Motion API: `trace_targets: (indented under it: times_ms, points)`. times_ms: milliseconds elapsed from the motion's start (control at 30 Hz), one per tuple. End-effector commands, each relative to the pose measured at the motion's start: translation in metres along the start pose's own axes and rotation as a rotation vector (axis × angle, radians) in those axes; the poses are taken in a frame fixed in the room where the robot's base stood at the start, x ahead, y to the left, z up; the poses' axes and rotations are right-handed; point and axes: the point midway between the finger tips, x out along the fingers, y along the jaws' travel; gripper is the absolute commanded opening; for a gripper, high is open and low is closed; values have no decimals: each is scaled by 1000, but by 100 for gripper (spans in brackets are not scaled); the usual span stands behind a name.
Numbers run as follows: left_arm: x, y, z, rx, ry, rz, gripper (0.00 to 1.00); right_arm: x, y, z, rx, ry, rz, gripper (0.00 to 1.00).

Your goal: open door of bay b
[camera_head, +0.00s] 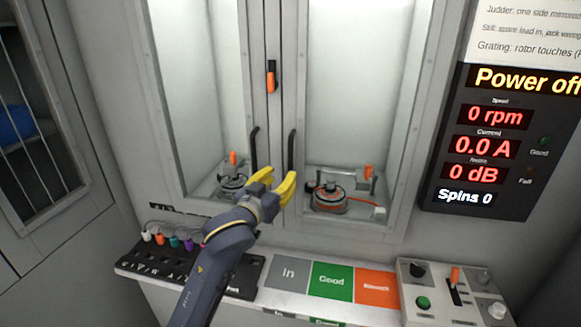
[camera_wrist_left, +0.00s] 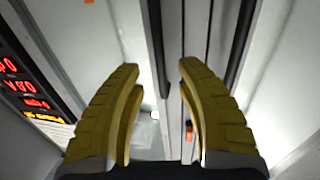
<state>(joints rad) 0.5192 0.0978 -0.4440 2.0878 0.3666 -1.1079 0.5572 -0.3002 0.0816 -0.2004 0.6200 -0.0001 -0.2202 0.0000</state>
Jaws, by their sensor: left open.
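Two glazed bay doors stand side by side and look shut; I see no letter marking bay b. The left door (camera_head: 246,90) has a black bar handle (camera_head: 254,148), and the right door (camera_head: 299,90) has another (camera_head: 291,152). My left gripper (camera_head: 279,178) is open in front of the doors, by the lower end of the right handle. In the left wrist view, the right door's handle (camera_wrist_left: 157,45) lies between the yellow fingertips (camera_wrist_left: 160,70), and the left door's handle (camera_wrist_left: 241,45) is outside them. Contact cannot be told. My right gripper is not in view.
An orange-and-black latch (camera_head: 271,77) sits between the doors above the handles. Motors (camera_head: 329,197) stand behind the glass. Below are a connector strip (camera_head: 135,262), In/Good/Rework pads (camera_head: 331,280) and a switch box (camera_head: 418,300). A display (camera_head: 495,140) reads Power off.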

Motion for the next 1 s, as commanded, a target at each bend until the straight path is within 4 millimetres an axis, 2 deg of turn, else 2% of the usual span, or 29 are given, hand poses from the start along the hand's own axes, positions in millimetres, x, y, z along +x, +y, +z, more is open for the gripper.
trace_targets:
  times_ms: [200,400,633,1000]
  points:
    - [36,0,0,0,-1,0,36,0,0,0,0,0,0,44]
    - [58,0,0,0,0,-1,36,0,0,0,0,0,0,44]
    - [69,0,0,0,-1,-1,36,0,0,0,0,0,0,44]
    - [71,0,0,0,0,0,38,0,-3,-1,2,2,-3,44]
